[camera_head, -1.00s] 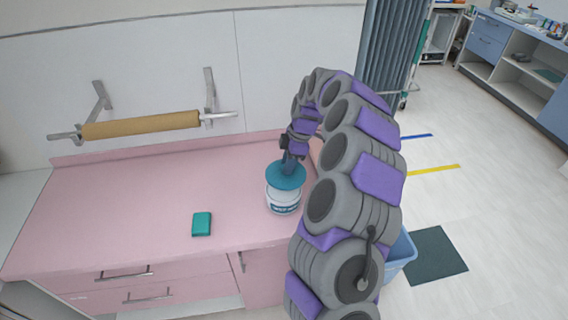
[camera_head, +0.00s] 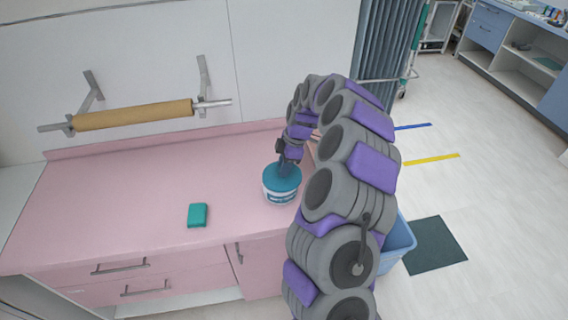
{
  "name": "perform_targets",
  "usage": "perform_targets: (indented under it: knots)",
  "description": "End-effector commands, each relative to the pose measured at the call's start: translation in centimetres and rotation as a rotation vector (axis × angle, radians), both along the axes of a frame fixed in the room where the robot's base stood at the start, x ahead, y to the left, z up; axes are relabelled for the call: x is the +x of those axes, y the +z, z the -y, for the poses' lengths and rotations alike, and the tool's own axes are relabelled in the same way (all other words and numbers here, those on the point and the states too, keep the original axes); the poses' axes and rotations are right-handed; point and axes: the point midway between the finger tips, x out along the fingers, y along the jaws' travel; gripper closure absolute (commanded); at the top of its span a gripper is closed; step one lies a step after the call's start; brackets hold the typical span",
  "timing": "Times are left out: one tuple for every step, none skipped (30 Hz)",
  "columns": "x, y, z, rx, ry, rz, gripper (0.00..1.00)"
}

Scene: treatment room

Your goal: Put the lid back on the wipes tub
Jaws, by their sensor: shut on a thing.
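The wipes tub (camera_head: 281,196), white with a dark label band, stands upright on the pink counter near its right end. The round teal lid (camera_head: 283,178) is at the top of the tub, level with its mouth as far as I can see. Whether it is fully seated I cannot tell. My gripper (camera_head: 287,165) is above the tub, shut on the lid from above. Its fingertips are small and partly hidden by the arm's wrist.
A small teal box (camera_head: 197,215) lies on the pink counter (camera_head: 120,200), left of the tub. A paper roll (camera_head: 135,115) hangs on wall brackets behind. A blue bin (camera_head: 400,240) stands on the floor at right. The counter's left part is clear.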

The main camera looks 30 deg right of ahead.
Motion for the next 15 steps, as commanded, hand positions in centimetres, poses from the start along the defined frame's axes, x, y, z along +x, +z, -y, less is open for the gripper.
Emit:
perform_targets:
  knots:
    - [-0.01, 0.05, -0.16, -0.001, 0.001, 0.000, 1.00]
    - [-0.02, 0.06, -0.23, -0.002, 0.001, 0.000, 1.00]
    - [-0.01, 0.07, -0.28, -0.002, 0.002, 0.000, 1.00]
    - [-0.01, 0.07, -0.30, -0.002, 0.002, 0.000, 1.00]
    - [0.00, 0.07, -0.30, -0.002, 0.002, 0.000, 1.00]
    - [0.01, 0.07, -0.26, -0.002, 0.002, 0.000, 1.00]
    - [0.02, 0.07, -0.20, -0.002, 0.001, 0.000, 1.00]
    - [0.03, 0.06, -0.14, -0.001, 0.001, 0.000, 1.00]
    - [0.04, 0.05, -0.05, 0.000, 0.001, 0.000, 1.00]
    - [0.05, 0.04, 0.04, 0.000, 0.001, 0.001, 1.00]
    - [0.05, 0.04, 0.09, 0.001, 0.001, 0.001, 1.00]
    - [0.06, 0.05, 0.11, 0.001, 0.001, 0.001, 1.00]
    - [0.05, 0.04, 0.12, 0.001, 0.001, 0.001, 1.00]
    - [0.05, 0.04, 0.16, 0.001, 0.001, 0.001, 1.00]
    - [0.05, 0.03, 0.24, 0.001, 0.001, 0.001, 1.00]
